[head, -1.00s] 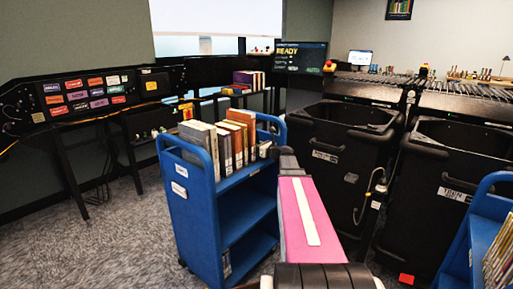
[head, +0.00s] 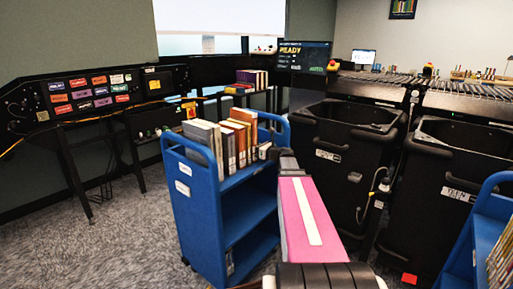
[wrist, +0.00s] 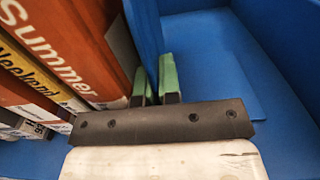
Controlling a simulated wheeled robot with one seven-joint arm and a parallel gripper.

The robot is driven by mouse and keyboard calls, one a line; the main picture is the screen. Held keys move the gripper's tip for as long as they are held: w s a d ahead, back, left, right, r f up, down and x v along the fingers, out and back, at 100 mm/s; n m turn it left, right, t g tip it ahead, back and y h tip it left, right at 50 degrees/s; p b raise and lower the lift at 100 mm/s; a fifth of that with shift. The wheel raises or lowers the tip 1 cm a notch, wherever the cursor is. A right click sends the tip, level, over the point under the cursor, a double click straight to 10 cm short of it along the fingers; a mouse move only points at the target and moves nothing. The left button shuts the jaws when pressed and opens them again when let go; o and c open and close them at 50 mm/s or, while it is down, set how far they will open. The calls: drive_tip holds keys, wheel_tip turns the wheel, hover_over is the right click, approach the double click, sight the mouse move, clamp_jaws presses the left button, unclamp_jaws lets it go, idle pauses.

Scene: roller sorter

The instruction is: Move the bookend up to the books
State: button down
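The bookend (wrist: 143,30) is a thin blue upright plate in the wrist view, beside the books on the blue cart's shelf. My gripper (wrist: 155,85) has its two green fingertips on either side of this plate, with almost no gap, and looks shut on it. The row of books (wrist: 60,50) is on the left in the wrist view, with an orange spine nearest the plate. A narrow dark gap shows between that book and the bookend. In the head view the books (head: 232,140) stand on the top shelf; my arm hides the bookend and fingertips.
A second blue cart (head: 490,225) with books is at the right edge. In the wrist view the blue shelf (wrist: 225,70) right of the bookend is clear.

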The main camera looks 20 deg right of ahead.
drive_tip(key=c, duration=1.2)
unclamp_jaws()
drive_tip(key=shift+c, duration=0.2)
drive_tip(key=v, duration=1)
drive_tip(key=shift+s+d, duration=0.2)
drive_tip(key=shift+s, duration=0.15)
drive_tip(key=shift+s, duration=0.1)
